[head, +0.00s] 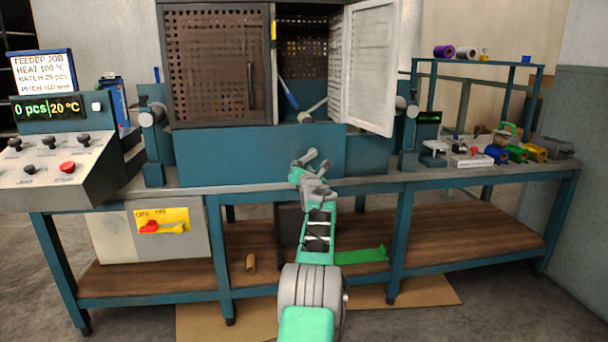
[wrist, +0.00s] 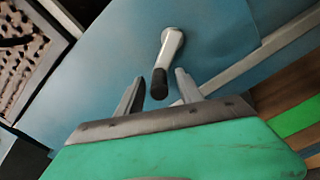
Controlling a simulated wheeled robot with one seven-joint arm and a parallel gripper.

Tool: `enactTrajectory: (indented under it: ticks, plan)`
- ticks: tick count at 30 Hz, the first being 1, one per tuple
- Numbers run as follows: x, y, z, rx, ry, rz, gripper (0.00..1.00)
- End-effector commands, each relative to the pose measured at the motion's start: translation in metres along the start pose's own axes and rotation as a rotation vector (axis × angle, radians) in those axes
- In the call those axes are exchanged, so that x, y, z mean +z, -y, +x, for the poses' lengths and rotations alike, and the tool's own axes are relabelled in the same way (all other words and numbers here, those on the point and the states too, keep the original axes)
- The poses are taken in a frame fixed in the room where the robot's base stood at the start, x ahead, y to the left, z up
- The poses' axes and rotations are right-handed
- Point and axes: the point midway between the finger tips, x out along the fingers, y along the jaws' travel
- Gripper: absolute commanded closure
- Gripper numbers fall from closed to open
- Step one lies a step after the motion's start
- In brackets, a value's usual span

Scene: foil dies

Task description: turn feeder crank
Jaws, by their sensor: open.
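The crank (wrist: 172,45) shows in the wrist view as a pale grey arm on a blue panel, with a black grip (wrist: 159,84) at its near end. My gripper (wrist: 160,76) is open. Its two grey fingers stand on either side of the black grip, with a visible gap on each side in the picture. I cannot tell how deep the grip sits between them. In the head view my gripper (head: 308,164) is in front of the blue machine base (head: 250,157). There I cannot clearly tell the crank from my fingers.
A perforated cabinet door (head: 215,65) is closed at left; a white door (head: 370,65) stands open at right. A control console (head: 60,160) is at far left. Coloured rolls (head: 517,153) and small tools lie on the bench at right. A lower shelf (head: 465,235) runs beneath.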

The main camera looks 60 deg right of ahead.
Motion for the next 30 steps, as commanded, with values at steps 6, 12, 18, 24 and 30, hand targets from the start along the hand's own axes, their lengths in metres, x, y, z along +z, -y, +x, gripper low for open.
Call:
enactTrajectory:
  ticks: [6,12,18,24,30]
  plan:
    - [0.002,-0.001,-0.034,0.0,0.001,0.0,0.57]
    - [0.001,0.0,-0.058,-0.001,0.0,-0.001,0.57]
    - [-0.001,0.001,-0.064,0.0,0.0,0.0,0.57]
    - [-0.001,0.001,-0.063,0.0,0.0,0.0,0.57]
    - [0.003,-0.026,-0.066,0.009,-0.032,0.054,0.57]
